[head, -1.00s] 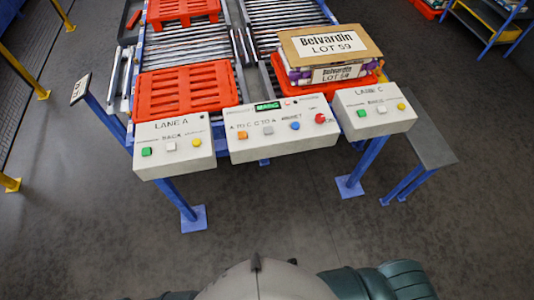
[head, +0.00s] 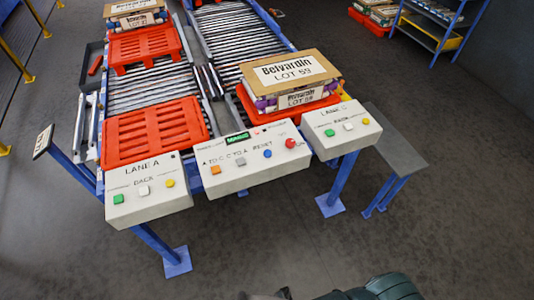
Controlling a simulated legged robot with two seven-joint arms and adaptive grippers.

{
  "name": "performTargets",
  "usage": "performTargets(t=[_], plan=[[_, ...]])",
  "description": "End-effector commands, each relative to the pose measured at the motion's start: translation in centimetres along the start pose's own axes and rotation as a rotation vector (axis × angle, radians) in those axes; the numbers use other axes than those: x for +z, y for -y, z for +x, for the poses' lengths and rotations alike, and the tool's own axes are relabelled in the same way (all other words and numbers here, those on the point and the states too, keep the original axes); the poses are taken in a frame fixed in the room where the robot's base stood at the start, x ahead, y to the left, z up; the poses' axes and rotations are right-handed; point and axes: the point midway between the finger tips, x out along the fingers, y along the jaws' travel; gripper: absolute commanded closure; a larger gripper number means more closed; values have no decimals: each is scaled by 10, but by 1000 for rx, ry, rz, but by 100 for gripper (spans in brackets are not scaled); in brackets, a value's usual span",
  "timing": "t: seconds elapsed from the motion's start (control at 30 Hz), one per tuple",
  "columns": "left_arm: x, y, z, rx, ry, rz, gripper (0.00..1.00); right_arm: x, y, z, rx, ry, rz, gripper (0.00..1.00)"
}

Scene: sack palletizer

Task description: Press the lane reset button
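The middle control box (head: 255,165) has an orange button, a grey button, a blue button (head: 267,154) with lettering above it that appears to read RESET, and a red mushroom button (head: 290,143). A small green display (head: 237,138) sits on its top edge. The Lane A box (head: 146,194) at left has green, white and yellow buttons. The Lane C box (head: 345,129) at right has green, white and yellow buttons. Neither of my grippers is in view; only a dark part of my body shows at the bottom edge.
Roller conveyors (head: 230,50) run behind the boxes. Red pallets (head: 154,131) lie on the left lane. A Belvardin LOT 59 stack (head: 291,72) sits on a red pallet at right. A grey side shelf (head: 402,138) stands right of the Lane C box. The floor in front is clear.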

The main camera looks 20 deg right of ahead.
Motion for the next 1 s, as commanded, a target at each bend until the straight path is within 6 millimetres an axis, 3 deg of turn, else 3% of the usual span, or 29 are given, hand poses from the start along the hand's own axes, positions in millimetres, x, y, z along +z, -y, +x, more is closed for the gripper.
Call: performTargets(t=[0.3, 0.57, 1.0], plan=[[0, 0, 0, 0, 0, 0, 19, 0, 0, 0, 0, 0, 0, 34], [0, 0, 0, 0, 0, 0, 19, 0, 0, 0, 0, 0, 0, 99], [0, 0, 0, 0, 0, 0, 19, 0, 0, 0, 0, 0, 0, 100]])
